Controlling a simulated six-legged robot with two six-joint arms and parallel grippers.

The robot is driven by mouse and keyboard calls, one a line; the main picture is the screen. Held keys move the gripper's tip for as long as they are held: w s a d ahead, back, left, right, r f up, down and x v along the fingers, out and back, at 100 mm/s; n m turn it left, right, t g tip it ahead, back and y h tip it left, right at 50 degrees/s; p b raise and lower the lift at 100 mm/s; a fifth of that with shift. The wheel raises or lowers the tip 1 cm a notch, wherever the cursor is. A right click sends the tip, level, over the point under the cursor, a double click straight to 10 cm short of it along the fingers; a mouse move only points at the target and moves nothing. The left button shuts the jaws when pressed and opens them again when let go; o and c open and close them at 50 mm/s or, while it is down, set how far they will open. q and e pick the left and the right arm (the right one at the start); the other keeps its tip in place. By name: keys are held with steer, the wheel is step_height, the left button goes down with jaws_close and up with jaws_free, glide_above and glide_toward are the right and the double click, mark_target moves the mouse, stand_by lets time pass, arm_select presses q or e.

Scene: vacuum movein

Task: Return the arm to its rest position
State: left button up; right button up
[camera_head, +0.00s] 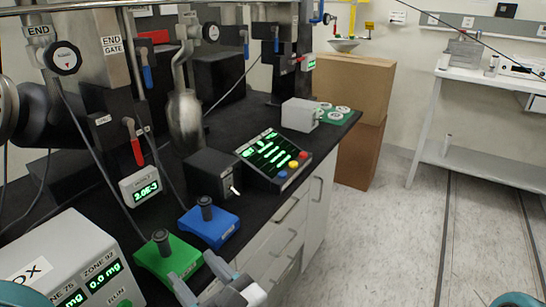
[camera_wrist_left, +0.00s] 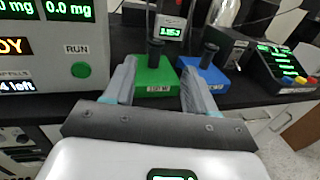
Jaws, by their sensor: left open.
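My left gripper (camera_head: 198,274) is at the bottom of the head view, by the front edge of the black counter. In the left wrist view its two fingers (camera_wrist_left: 158,80) stand apart with nothing held between them. Beyond the fingers is a green block with a black knob (camera_head: 162,254), which also shows in the wrist view (camera_wrist_left: 152,78). A blue block with a black knob (camera_head: 208,224) sits beside it, farther along the counter; it also shows in the wrist view (camera_wrist_left: 205,75). My right gripper is not seen.
A grey readout box (camera_head: 75,262) stands at the counter's near left. A black button panel (camera_head: 272,160) and a small black box (camera_head: 212,174) sit farther along. Cardboard boxes (camera_head: 350,85) stand past the counter's end. The floor (camera_head: 400,250) at right is open, before a white bench (camera_head: 480,90).

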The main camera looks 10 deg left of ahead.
arm_select(q)
steer(key=w+d+r+m+t+h+p, duration=0.1)
steer(key=w+d+m+t+h+p, duration=0.15)
steer(key=w+m+h+p, duration=0.6)
steer(key=w+d+f+m+g+h+p, duration=0.2)
steer(key=w+f+m+h+p, duration=0.25)
steer(key=m+p, duration=0.95)
steer(key=s+f+m+g+h+p, duration=0.2)
steer(key=s+f+m+g+p, duration=0.2)
steer(key=s+m, duration=0.6)
steer(key=s+f+m+g+h+p, duration=0.3)
steer(key=s+f+m+g+p, duration=0.1)
steer(key=s+m, duration=0.7)
steer(key=m+g+p, duration=0.1)
steer(key=g, duration=0.1)
steer(key=shift+s+f+g+h, duration=0.15)
steer(key=shift+f+g+h, duration=0.05)
steer(key=shift+g+h, duration=0.15)
steer(key=shift+d, duration=0.15)
